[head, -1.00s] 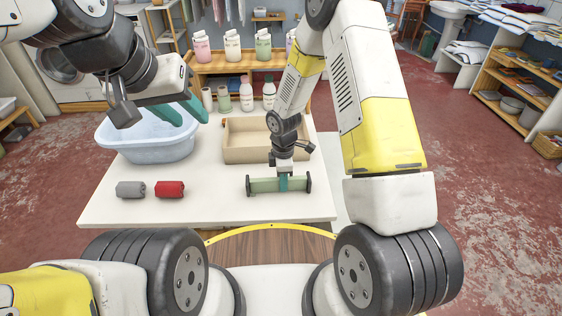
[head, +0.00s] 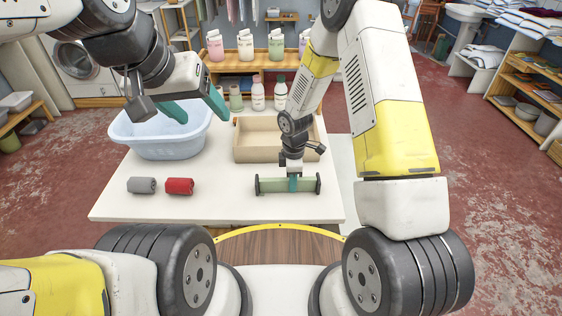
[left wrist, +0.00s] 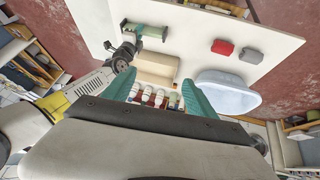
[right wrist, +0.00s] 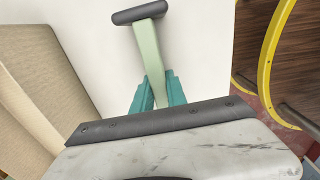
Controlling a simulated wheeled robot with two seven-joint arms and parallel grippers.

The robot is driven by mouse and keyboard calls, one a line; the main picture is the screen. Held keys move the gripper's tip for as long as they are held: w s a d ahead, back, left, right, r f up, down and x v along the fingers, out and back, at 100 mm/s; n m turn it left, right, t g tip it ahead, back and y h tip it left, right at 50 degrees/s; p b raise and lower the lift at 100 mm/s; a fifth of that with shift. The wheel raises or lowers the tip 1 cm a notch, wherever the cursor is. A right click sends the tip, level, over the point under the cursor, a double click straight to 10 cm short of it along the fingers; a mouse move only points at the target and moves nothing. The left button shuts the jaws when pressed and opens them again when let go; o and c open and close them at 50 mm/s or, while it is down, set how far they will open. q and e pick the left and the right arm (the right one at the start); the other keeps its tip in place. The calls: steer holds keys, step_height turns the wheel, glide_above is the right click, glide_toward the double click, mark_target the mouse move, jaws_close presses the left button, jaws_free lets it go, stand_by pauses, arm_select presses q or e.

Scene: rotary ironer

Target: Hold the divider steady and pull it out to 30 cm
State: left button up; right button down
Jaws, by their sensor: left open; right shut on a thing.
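The divider (head: 272,185) is a pale green bar with dark pads at both ends. It lies crosswise near the front right of the white table and also shows in the left wrist view (left wrist: 152,31). My right gripper (head: 294,184) is shut on its bar from above, and the right wrist view shows the bar (right wrist: 147,42) between the teal fingers, with one dark end pad beyond. My left gripper (head: 207,119) is open and empty, raised near the blue basin and well away from the divider. The other end is hidden in the right wrist view.
The white table (head: 220,205) also holds a blue basin (head: 165,147), an empty tan open box (head: 262,153) behind the divider, a grey roll (head: 142,185) and a red roll (head: 179,186). Several bottles stand behind. Bare tabletop lies between the red roll and divider.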

arm_select(q)
steer(key=w+f+m, duration=0.1)
steer(key=w, duration=0.1)
steer(key=w+f+m+g, duration=0.1)
steer(key=w+f+m, duration=0.1)
steer(key=w, duration=0.1)
steer(key=w+f+m+g+y, duration=0.1)
steer(key=w+m, duration=0.1)
steer(key=w, duration=0.1)
steer(key=shift+d+f, duration=0.35)
steer(key=shift+d, duration=0.05)
steer(key=m+g+y, duration=0.1)
steer(key=m+g, duration=0.3)
steer(key=m, duration=0.8)
glide_above(256, 179)
step_height(256, 179, down, 22)
step_height(256, 179, down, 12)
steer(key=shift+d+r, duration=0.1)
